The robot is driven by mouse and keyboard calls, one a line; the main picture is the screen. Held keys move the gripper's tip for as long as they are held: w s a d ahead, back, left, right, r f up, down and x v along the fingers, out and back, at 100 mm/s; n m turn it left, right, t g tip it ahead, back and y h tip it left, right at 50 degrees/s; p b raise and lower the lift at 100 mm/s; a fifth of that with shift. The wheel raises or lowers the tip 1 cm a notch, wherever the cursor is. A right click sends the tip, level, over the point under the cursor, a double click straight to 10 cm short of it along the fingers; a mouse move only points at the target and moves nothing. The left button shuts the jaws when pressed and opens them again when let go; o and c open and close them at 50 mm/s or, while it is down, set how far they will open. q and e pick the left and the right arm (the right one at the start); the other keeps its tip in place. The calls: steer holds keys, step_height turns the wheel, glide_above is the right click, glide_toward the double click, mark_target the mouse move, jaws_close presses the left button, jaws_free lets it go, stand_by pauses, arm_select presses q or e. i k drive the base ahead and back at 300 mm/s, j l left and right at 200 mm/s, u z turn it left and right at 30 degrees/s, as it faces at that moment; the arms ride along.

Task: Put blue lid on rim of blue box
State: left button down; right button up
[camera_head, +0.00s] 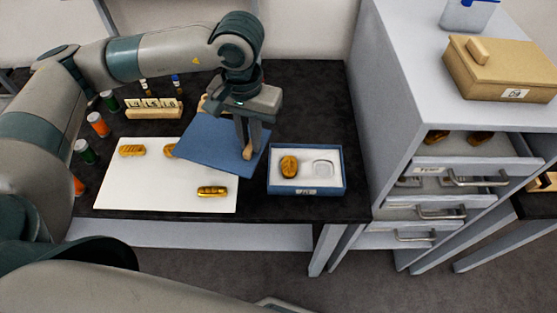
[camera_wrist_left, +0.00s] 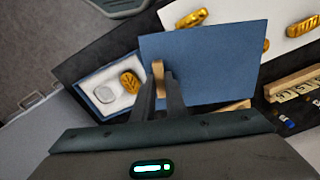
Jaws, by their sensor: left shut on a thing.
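The blue lid (camera_head: 212,143) is a flat blue panel with a small wooden knob (camera_head: 247,151). My left gripper (camera_head: 247,150) is shut on the knob and holds the lid tilted over the right part of the white mat. The lid also shows in the left wrist view (camera_wrist_left: 210,55), with the knob between the fingers (camera_wrist_left: 160,90). The blue box (camera_head: 306,193) stands open on the black table, just right of the lid. It has a white insert with a gold piece (camera_head: 289,166) in the left recess; the right recess is empty. My right gripper is not in view.
A white mat (camera_head: 120,198) bears several gold pieces, partly hidden by the lid. Several small bottles (camera_head: 98,124) and a wooden block with number tiles (camera_head: 153,108) stand behind and left. A grey cabinet with open drawers (camera_head: 470,172) rises close to the box's right, bearing a tan box (camera_head: 500,75).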

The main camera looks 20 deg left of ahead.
mark_target(306, 165)
steer(key=u, duration=1.15)
steer(key=l, duration=0.4)
steer(key=i+l, duration=0.1)
steer(key=l, duration=0.3)
steer(key=u, duration=0.05)
